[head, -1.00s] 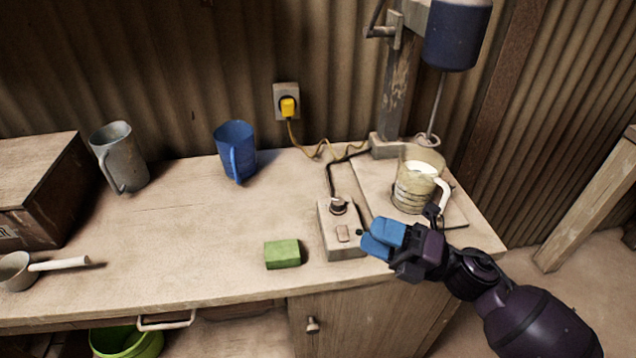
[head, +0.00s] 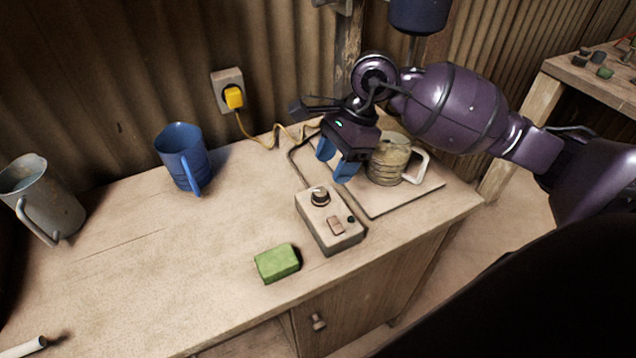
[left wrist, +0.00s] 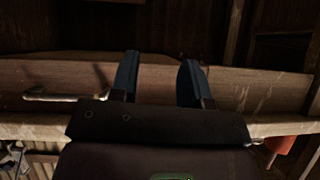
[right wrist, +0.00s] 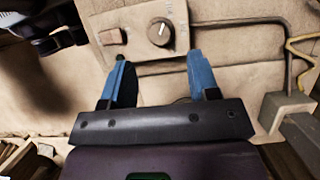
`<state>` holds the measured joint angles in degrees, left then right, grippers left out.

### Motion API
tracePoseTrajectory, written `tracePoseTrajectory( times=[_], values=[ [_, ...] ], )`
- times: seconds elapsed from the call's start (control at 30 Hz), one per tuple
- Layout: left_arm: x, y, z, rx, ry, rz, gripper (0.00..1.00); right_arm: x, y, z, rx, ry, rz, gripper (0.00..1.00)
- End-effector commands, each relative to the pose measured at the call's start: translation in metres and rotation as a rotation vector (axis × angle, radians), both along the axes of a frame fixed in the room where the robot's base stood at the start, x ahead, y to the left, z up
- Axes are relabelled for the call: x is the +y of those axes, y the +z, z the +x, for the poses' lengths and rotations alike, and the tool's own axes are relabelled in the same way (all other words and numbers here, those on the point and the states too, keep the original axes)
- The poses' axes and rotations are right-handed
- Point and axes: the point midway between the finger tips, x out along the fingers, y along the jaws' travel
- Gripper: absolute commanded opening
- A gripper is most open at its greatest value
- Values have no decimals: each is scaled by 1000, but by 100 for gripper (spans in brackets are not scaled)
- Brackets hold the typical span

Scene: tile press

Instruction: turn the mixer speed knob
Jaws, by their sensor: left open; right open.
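The mixer speed knob (head: 319,196) is a dark round dial on the beige control box (head: 338,238), which lies on the bench. In the right wrist view the knob (right wrist: 161,32) shows a white pointer line and sits beyond the fingertips. My right gripper (head: 334,163) is open and empty, above and behind the box in the head view, apart from the knob. It also shows in the right wrist view (right wrist: 160,70). My left gripper (left wrist: 157,65) is open and empty in the left wrist view, facing a wooden edge and a metal handle; it is outside the head view.
A jug (head: 388,162) stands on the mixer base board (head: 410,200), close to my right arm. A green sponge (head: 277,263) lies left of the box. A blue jug (head: 184,158) and a grey jug (head: 40,200) stand farther left. A yellow plug (head: 234,97) feeds a cable.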

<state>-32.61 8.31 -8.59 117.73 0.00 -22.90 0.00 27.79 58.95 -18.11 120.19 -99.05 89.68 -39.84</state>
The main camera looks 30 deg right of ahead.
Motion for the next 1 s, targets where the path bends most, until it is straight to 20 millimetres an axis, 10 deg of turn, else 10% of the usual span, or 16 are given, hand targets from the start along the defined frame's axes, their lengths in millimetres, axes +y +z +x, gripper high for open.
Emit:
tracePoseTrajectory(
  times=[0.33, 0.77, 1.0],
  values=[
    [-2, -3, -1, 5, 1, -3, 43, 19, -45, 1, 6, -2, 5, 55],
    [-1, -1, 4, -4, -7, 2, 43, 23, -55, 1, 2, -1, 5, 55],
    [0, -2, 3, -3, -8, 4, 43, 23, -55, 1, 3, -2, 5, 23]
  ],
)
